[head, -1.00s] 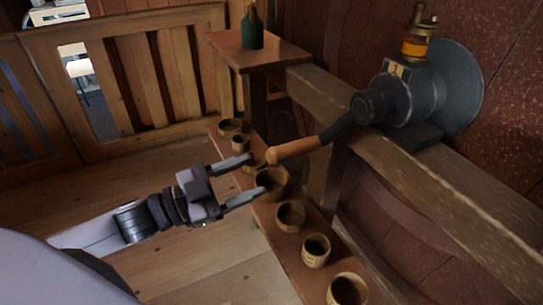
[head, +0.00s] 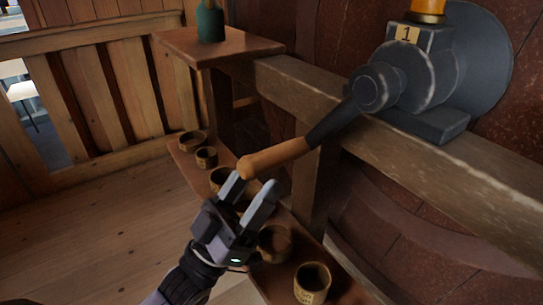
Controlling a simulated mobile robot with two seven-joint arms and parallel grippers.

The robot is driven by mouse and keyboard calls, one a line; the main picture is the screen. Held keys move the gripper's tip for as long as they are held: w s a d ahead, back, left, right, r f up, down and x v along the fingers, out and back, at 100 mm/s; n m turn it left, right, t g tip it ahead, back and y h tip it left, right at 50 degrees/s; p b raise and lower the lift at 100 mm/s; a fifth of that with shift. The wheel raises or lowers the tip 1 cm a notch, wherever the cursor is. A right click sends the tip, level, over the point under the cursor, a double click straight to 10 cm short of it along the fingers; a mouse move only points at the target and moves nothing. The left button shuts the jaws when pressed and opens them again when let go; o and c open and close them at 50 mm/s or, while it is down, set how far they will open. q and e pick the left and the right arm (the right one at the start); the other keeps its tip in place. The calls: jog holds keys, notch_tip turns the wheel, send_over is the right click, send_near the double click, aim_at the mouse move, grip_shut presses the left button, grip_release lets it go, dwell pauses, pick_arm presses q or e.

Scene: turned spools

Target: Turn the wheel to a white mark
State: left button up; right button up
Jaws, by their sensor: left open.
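The grey metal wheel unit (head: 405,75) sits on a wooden beam at upper right, with a large dark disc (head: 483,70) behind it and a tag reading 1 (head: 408,33). A dark crank arm (head: 331,121) slants down-left from its hub to an orange-brown wooden handle (head: 273,158). My left gripper (head: 250,192) is open, its fingers pointing up toward the handle's free end. The handle tip shows between or just above the fingertips; I cannot tell whether they touch. I see no white mark. My right gripper is out of view.
A low wooden shelf (head: 186,158) below the handle holds several round wooden cups, such as one (head: 312,284) at front. A green bottle (head: 210,22) stands on a small wooden ledge (head: 178,40). The wooden beam (head: 300,90) runs across. Floor at left is clear.

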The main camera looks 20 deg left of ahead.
aim_at(274, 161)
pick_arm(q)
jog(key=shift+x, duration=2.5)
grip_shut()
jog(key=shift+s+d+f+p, duration=0.1)
jog(key=shift+p, duration=0.2)
